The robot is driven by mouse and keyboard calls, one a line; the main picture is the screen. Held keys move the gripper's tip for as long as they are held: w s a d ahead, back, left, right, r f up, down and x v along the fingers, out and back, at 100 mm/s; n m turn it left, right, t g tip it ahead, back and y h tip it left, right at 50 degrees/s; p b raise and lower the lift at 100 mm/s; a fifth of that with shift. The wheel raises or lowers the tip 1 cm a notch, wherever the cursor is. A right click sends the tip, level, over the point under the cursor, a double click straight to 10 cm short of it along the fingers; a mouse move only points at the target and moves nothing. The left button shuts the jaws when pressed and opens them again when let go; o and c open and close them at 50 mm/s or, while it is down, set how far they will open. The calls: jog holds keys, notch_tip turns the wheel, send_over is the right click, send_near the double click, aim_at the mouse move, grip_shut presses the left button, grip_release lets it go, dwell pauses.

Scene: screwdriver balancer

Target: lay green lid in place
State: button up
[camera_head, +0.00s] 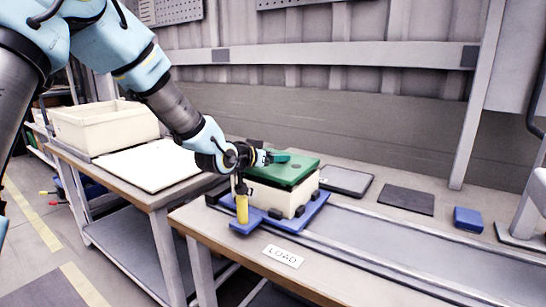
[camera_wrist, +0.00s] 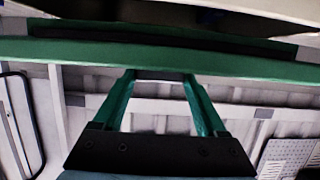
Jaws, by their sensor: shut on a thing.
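The green lid (camera_head: 290,170) lies over the top of a cream box (camera_head: 282,199) in the head view. It looks roughly level, but I cannot tell whether it rests fully on the rim. The box stands on a blue fixture (camera_head: 312,212) on the bench. My gripper (camera_head: 272,157) is at the lid's back left edge, shut on the lid. In the wrist view the lid (camera_wrist: 160,60) shows edge-on as a green band across the top, at the ends of my gripper's fingers (camera_wrist: 160,76).
A yellow-handled screwdriver (camera_head: 242,208) hangs upright close beside the box's left corner. A dark tray (camera_head: 347,180), a dark mat (camera_head: 406,200) and a blue block (camera_head: 468,219) lie to the right. A rail track (camera_head: 420,255) runs along the bench. A cream crate (camera_head: 105,128) stands on the left table.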

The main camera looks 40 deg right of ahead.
jog(key=shift+a+f+b, duration=0.1)
jog(key=shift+f+b, duration=0.8)
jog(key=shift+f, duration=0.05)
dwell(1.4)
jog(key=o, duration=1.6)
jog(key=shift+s+f, duration=0.1)
jog(key=shift+f, duration=0.05)
jog(key=shift+a, duration=0.1)
jog(key=v, duration=0.3)
jog(key=b+v, duration=0.1)
jog(key=v, duration=0.3)
jog(key=r+v, duration=0.1)
jog(key=v, duration=0.2)
jog(key=shift+a+r, duration=0.15)
jog(key=shift+a, duration=0.05)
